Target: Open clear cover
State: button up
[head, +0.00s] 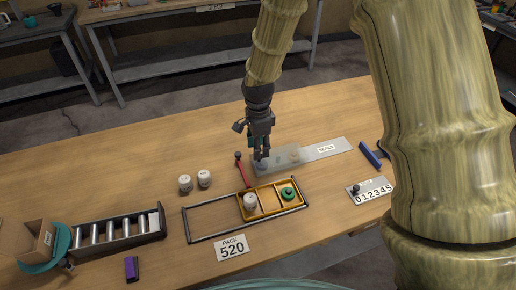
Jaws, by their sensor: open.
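A clear cover (284,158) sits over the left part of a grey plate (326,150) labelled SEALS. A pale round thing shows through the cover, and a bluish thing shows at its left end. My gripper (261,156) points down at the left end of the cover, with its fingers open. The fingertips are small here, and I cannot tell whether they touch the cover. The cover appears closed and lies low on the plate.
A red-handled tool (242,171) lies just left of the cover. A yellow tray (271,200) in a dark frame holds a white jar and a green-topped item. Two white jars (204,178), a number plate (370,191) and a roller rack (118,233) stand around. The table's back left is clear.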

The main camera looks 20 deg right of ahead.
jog(key=shift+s+f, duration=0.2)
jog(key=shift+f, duration=0.05)
jog(key=shift+s+f, duration=0.2)
jog(key=shift+s, duration=0.5)
jog(key=shift+w+f, duration=0.5)
jog(key=shift+w, duration=0.05)
jog(key=shift+s+r, duration=0.2)
jog(key=shift+c, duration=0.7)
jog(key=shift+s+r, duration=0.1)
jog(key=c, duration=0.4)
grip_shut()
